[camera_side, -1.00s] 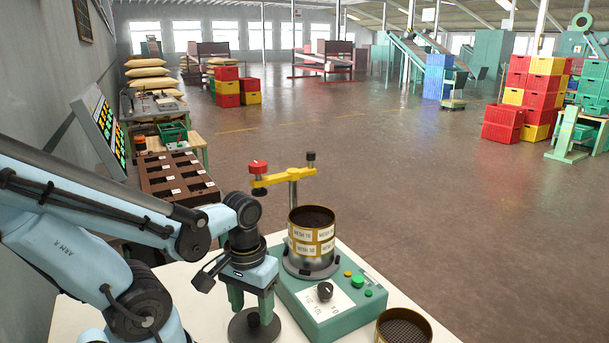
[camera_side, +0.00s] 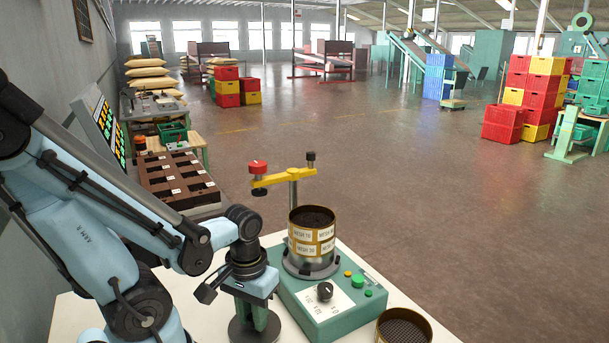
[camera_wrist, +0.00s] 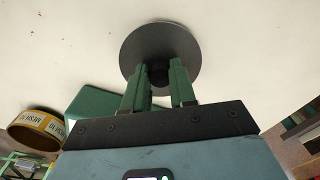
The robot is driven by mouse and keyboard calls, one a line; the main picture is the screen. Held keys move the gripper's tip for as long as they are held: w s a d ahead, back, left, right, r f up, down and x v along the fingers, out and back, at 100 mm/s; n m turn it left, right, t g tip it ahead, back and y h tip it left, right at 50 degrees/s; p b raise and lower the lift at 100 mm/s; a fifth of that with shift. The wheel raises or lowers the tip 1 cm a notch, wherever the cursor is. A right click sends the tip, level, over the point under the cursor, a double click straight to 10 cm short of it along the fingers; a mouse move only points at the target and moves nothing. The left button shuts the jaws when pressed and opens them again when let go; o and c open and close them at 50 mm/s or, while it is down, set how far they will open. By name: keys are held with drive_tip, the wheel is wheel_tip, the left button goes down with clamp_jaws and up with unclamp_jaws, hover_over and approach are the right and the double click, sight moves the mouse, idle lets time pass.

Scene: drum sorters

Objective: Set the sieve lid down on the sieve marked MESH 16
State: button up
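The sieve lid (camera_side: 238,333) is a dark disc lying on the pale table; the wrist view shows its round plate (camera_wrist: 185,45) and short black knob (camera_wrist: 158,75). My gripper (camera_side: 258,322) is lowered over the lid, its two green fingers on either side of the knob; whether they press on it is unclear. A brass sieve stack (camera_side: 312,234) with white MESH labels stands on the green shaker base (camera_side: 335,310); the numbers are too small to read surely. Another brass sieve (camera_side: 404,328), open with a mesh floor, stands at the table's front right, cut off by the frame.
A yellow clamp arm (camera_side: 284,179) on a post stands behind the stack, its red knob to the left. A brown compartment tray (camera_side: 178,180) and a lit panel (camera_side: 105,125) are at the left. A labelled sieve (camera_wrist: 38,130) shows at left in the wrist view.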

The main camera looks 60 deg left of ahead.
clamp_jaws()
drive_tip(key=shift+r, duration=0.15)
drive_tip(key=shift+r, duration=1)
drive_tip(key=shift+d+r, duration=0.1)
drive_tip(key=shift+r, duration=0.85)
drive_tip(key=s+d+r, duration=0.3)
drive_tip(key=d+r, duration=0.4)
drive_tip(key=d, duration=0.4)
drive_tip(key=w+a+r+n, duration=0.3)
drive_tip(key=w+a+r, duration=0.2)
drive_tip(key=w+r, duration=0.5)
drive_tip(key=w+a+r+n, duration=0.3)
drive_tip(key=w+a, duration=0.6)
drive_tip(key=a, duration=0.3)
drive_tip(key=shift+w+a+r, duration=0.3)
drive_tip(key=shift+r, duration=0.05)
